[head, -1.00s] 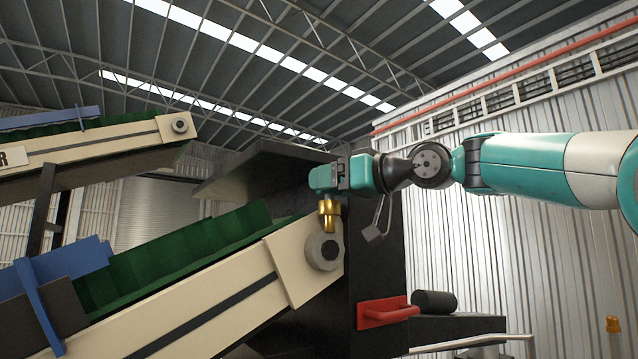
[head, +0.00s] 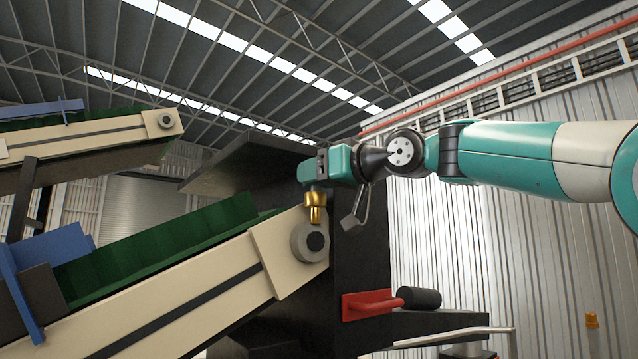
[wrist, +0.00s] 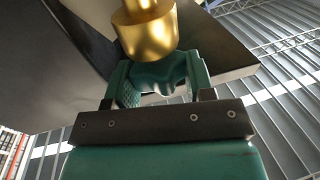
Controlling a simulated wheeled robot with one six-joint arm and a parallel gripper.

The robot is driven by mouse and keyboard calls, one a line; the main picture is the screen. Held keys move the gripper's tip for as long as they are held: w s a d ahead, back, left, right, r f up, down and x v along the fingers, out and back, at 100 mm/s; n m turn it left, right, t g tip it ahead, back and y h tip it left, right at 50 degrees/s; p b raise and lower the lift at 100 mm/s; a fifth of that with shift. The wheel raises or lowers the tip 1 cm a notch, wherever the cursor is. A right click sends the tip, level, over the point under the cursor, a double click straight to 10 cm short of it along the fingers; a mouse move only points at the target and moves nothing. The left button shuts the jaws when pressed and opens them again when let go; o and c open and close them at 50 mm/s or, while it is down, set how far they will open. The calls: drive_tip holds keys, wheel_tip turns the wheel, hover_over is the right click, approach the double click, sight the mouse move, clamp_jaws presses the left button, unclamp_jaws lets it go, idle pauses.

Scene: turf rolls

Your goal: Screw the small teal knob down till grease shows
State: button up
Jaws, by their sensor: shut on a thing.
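My gripper (head: 312,170) is at the end of my teal arm, beside the upper end of the lower conveyor. A gold, stepped round fitting (head: 315,205) stands just below the jaws, above the grey roller end. In the wrist view, a small lobed teal knob (wrist: 160,72) sits between the two teal jaws, and my gripper (wrist: 160,82) is shut on it. The gold fitting (wrist: 147,35) adjoins the knob just beyond the fingertips. The knob is hidden by the jaws in the head view. I cannot make out any grease around the fitting.
The cream lower conveyor (head: 190,305) with green belt slopes up to the fitting. Its grey roller (head: 311,243) is just below. A dark machine housing (head: 360,240) stands behind, with a red bracket (head: 370,304) lower down. An upper conveyor (head: 90,138) is at left.

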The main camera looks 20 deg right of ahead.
drive_tip(key=h, duration=0.1)
drive_tip(key=m+t+h+b, duration=0.1)
drive_tip(key=m+h+b, duration=0.1)
drive_tip(key=shift+s+a+f+t, duration=0.15)
drive_tip(key=shift+a+f+t, duration=0.1)
drive_tip(key=shift+a+t, duration=0.05)
drive_tip(key=m+h+b, duration=0.1)
drive_tip(key=m+h, duration=0.1)
drive_tip(key=shift+a+r+t+h, duration=0.1)
drive_tip(key=shift+t+h, duration=0.2)
drive_tip(key=shift+h, duration=0.1)
drive_tip(key=m+h+p, duration=0.1)
drive_tip(key=m+h, duration=0.1)
drive_tip(key=h, duration=0.1)
drive_tip(key=shift+r, duration=0.15)
drive_tip(key=shift+m+h+p, duration=0.45)
drive_tip(key=shift+m+h, duration=0.35)
drive_tip(key=shift+h, duration=0.6)
drive_tip(key=shift+h, duration=0.3)
drive_tip(key=o, duration=0.9)
drive_tip(key=shift+d+y+b, duration=0.2)
drive_tip(key=shift+y+b, duration=0.1)
drive_tip(key=shift+y, duration=0.2)
